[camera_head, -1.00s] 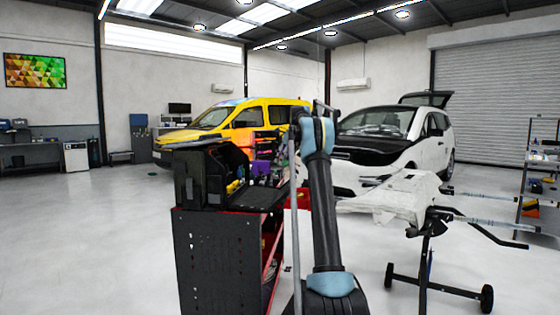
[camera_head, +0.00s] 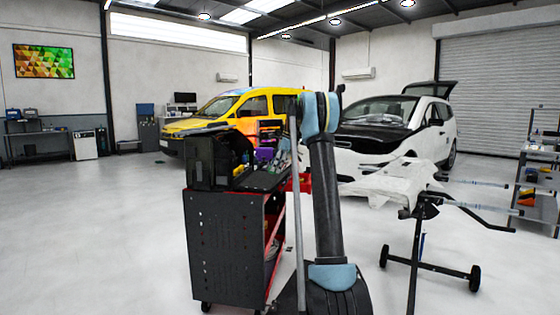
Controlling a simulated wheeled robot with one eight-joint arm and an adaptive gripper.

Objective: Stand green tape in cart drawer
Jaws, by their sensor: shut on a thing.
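The dark tool cart (camera_head: 225,245) stands left of centre, its perforated side panel facing me and red shelving showing on its right edge. Its top carries a black box-like holder (camera_head: 208,162) and small coloured items. I cannot make out an open drawer. I cannot pick out the green tape. My arm rises in front of the cart's right side and bends away from me at its blue-banded joint. My gripper is not visible; it is hidden or out of frame.
A white panel (camera_head: 385,185) lies on a wheeled stand (camera_head: 418,250) to the right. A yellow van (camera_head: 225,115) and a white car (camera_head: 395,128) stand behind. A shelf rack (camera_head: 538,180) is at the far right. The floor at left is clear.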

